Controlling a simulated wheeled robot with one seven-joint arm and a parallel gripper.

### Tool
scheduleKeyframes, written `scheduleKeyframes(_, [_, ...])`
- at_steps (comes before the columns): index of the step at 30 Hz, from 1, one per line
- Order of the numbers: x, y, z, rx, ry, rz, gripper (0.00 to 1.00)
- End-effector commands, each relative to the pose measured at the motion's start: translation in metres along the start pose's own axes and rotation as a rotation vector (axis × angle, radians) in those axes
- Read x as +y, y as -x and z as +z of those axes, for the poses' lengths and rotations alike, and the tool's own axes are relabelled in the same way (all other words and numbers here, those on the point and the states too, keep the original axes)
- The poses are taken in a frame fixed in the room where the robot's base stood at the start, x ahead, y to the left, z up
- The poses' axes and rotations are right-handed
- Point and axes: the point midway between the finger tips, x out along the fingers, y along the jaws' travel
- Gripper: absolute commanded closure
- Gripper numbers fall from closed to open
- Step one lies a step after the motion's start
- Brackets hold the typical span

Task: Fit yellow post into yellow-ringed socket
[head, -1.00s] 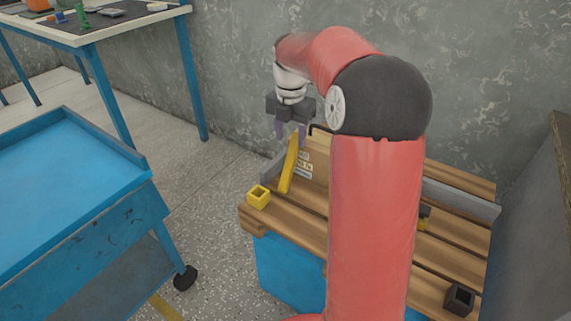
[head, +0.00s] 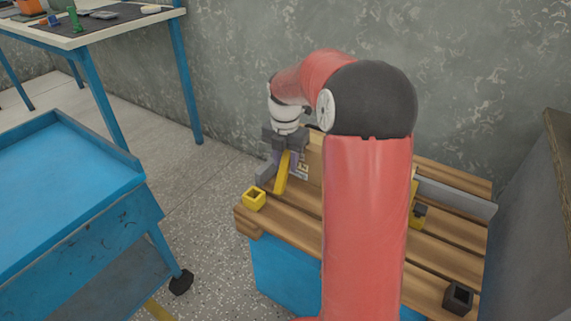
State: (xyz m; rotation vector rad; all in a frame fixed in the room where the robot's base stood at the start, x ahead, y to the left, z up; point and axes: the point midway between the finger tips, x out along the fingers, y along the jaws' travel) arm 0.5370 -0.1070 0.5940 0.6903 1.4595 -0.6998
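The yellow post (head: 282,177) stands tilted on the slatted wooden bench top, its upper end leaning to the right near a cardboard box. The yellow-ringed socket (head: 254,200), a square block with a dark opening, sits at the bench's left front corner, left of and nearer than the post. My gripper (head: 285,161) points down over the upper end of the post. Its two fingers look spread, one on each side of the post; whether they touch it cannot be seen. The post's top is partly hidden by the gripper.
The cardboard box (head: 314,163) stands just right of the post. A dark square socket (head: 458,298) sits at the bench's right front. Another yellow-and-dark piece (head: 416,214) is partly hidden behind my arm. A blue cart (head: 70,190) stands left.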

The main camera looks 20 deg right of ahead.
Motion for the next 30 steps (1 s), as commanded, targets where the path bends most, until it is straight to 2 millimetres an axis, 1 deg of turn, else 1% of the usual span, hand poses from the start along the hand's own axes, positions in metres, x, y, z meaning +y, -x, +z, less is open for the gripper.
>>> scheduleKeyframes(1, [0.0, 0.0, 0.0, 0.0, 0.0, 0.0, 0.74])
scheduleKeyframes(7, [0.0, 0.0, 0.0, 0.0, 0.0, 0.0, 1.0])
scheduleKeyframes(15, [0.0, 0.001, 0.0, -0.001, 0.0, 0.0, 1.0])
scheduleKeyframes(20, [0.0, 0.01, 0.0, -0.001, 0.0, 0.0, 1.0])
scheduleKeyframes(23, [0.0, 0.022, 0.001, -0.003, 0.0, 0.002, 1.0])
scheduleKeyframes(25, [0.0, 0.034, 0.0, -0.003, 0.0, 0.002, 1.0])
scheduleKeyframes(29, [0.0, 0.067, 0.001, -0.006, 0.001, 0.004, 1.0])
scheduleKeyframes(30, [0.0, 0.078, 0.001, -0.005, 0.001, 0.003, 1.0])
